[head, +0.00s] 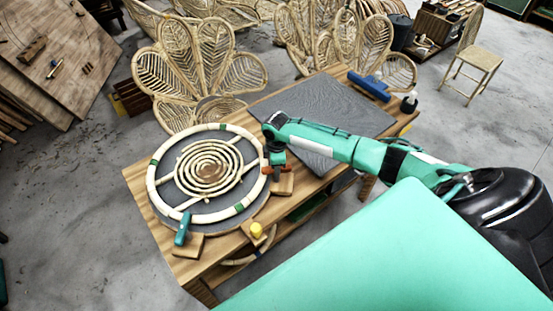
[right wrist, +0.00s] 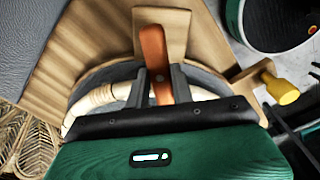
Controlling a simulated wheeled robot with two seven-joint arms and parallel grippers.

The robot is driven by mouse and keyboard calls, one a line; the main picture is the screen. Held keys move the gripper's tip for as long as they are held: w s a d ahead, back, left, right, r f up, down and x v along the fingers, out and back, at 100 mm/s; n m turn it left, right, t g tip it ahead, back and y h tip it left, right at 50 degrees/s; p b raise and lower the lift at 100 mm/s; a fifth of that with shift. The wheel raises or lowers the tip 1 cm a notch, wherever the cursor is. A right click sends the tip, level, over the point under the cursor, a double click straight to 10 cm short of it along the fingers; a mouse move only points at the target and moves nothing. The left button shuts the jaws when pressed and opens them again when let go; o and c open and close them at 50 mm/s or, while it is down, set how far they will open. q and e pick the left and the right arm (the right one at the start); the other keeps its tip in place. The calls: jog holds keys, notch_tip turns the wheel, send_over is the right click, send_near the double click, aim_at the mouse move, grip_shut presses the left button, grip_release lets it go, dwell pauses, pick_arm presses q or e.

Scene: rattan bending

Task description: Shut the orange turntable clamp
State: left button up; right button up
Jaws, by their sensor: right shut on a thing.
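The turntable (head: 179,149) on the wooden bench is a grey disc carrying a pale rattan ring and a rattan spiral. The orange clamp (head: 267,169) is at its right edge, largely hidden behind my gripper and arm. In the right wrist view its orange handle (right wrist: 152,45) runs up between the fingers, in front of a wooden block (right wrist: 176,32). My right gripper (head: 275,158) is over the clamp. The right wrist view shows its dark fingers (right wrist: 160,84) shut on the orange handle. I cannot tell the clamp's exact angle. My left gripper is out of view.
A teal clamp (head: 183,230) stands at the turntable's front edge, and a yellow knob (head: 256,230) is on the bench's front side. A dark grey board (head: 340,110) covers the bench's right part, with a blue tool (head: 370,87) behind it. Rattan chairs (head: 200,70) stand behind.

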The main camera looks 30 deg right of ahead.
jog(key=shift+m+p, duration=0.75)
jog(key=shift+m, duration=0.75)
jog(key=o, duration=1)
jog(key=shift+r, duration=0.15)
notch_tip(320, 180, up, 14)
jog(key=b, duration=0.3)
jog(key=shift+f+b, duration=0.2)
jog(key=shift+b, duration=0.15)
